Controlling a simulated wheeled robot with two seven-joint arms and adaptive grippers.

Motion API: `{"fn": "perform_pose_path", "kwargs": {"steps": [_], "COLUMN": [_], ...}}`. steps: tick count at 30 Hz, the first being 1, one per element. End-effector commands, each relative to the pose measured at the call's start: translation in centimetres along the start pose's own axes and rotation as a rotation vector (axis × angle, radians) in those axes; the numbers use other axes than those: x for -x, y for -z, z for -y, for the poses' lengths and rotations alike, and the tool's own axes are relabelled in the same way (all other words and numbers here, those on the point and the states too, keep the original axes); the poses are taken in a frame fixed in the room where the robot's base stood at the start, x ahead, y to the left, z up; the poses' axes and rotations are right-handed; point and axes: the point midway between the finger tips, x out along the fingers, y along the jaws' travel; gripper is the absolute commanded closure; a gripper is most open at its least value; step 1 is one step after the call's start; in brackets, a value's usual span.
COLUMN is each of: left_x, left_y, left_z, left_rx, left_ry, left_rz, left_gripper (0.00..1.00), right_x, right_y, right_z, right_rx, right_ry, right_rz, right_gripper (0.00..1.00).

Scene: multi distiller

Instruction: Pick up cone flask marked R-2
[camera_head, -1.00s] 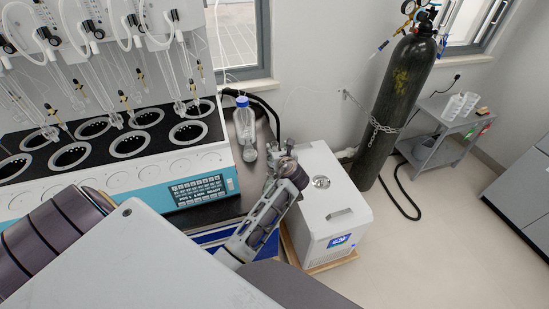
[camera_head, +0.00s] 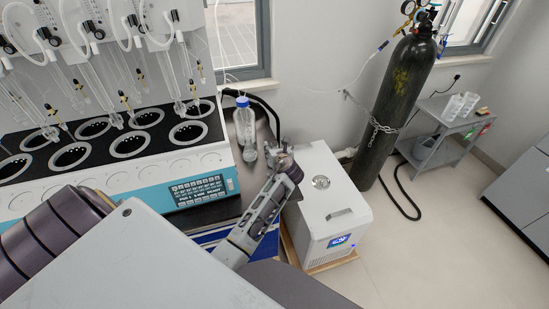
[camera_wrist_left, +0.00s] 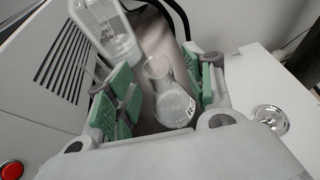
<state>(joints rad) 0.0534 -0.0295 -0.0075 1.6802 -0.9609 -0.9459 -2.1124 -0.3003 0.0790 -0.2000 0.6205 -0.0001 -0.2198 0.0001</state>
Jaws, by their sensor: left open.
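A small clear cone flask (camera_wrist_left: 172,98) shows in the left wrist view, with a label whose visible part reads "R"; the rest is unclear. It stands upright on the dark bench, and its base also shows in the head view (camera_head: 249,154). My left gripper (camera_head: 277,154) is open, just right of the flask in the head view. In the left wrist view its green-padded fingers (camera_wrist_left: 160,97) appear on either side of the flask, with gaps; whether the flask is fully between them I cannot tell. My right gripper is out of view.
A clear blue-capped bottle (camera_head: 243,122) stands just behind the flask. The multi-distiller (camera_head: 150,185) is on the left. A white box unit (camera_head: 335,205) stands to the right, with a dark gas cylinder (camera_head: 400,95) behind it. Black hose runs behind the bottle.

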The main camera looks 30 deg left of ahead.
Motion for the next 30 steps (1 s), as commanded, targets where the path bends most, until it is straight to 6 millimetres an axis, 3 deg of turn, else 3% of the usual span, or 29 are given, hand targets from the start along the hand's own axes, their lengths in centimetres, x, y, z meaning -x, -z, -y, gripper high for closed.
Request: {"fn": "perform_pose_path", "kwargs": {"steps": [9, 23, 30], "left_x": [-2.2, -2.2, -2.2], "left_y": [0.0, 0.0, 0.0], "left_z": [0.0, 0.0, 0.0], "left_rx": [0.000, 0.000, 0.000], "left_ry": [0.000, 0.001, 0.001], "left_rz": [-0.001, -0.001, -0.001], "left_gripper": [0.47, 0.47, 0.74], "right_x": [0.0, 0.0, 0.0], "right_y": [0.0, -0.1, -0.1], "right_z": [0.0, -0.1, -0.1], "right_rx": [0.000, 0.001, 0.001], "right_ry": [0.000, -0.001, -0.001], "right_rz": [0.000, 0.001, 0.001], "right_gripper": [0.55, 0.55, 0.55]}}
